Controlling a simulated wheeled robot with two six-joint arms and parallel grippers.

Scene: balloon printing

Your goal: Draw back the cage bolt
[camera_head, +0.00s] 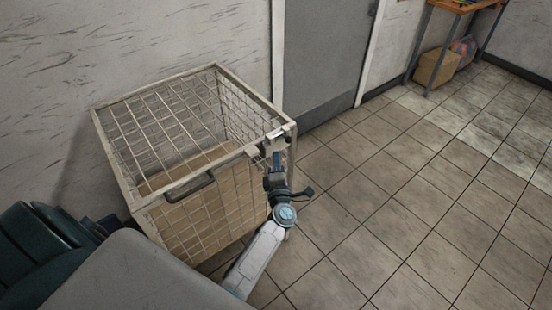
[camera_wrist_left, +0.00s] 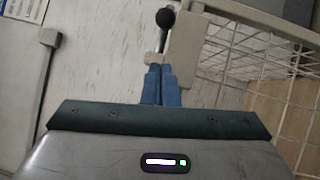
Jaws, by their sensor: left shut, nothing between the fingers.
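The wire cage (camera_head: 183,78) has a beige frame and an open mesh top, and stands against the wall. The cage bolt (camera_head: 278,134) sits at its top right front corner. In the left wrist view the bolt shows as a metal rod with a black ball knob (camera_wrist_left: 165,17), beside the beige cage frame (camera_wrist_left: 185,50). My left gripper (camera_head: 276,158) is just below the bolt at that corner. Its blue fingers (camera_wrist_left: 160,72) are shut and empty, with the tips close to the rod's near end; I cannot tell whether they touch. My right gripper is not in view.
A black handle (camera_head: 189,187) is on the cage's front. A grey door (camera_head: 325,60) is behind the cage. A workbench (camera_head: 462,6) with a cardboard box (camera_head: 437,68) under it stands at the far right. The tiled floor (camera_head: 400,200) on the right is clear.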

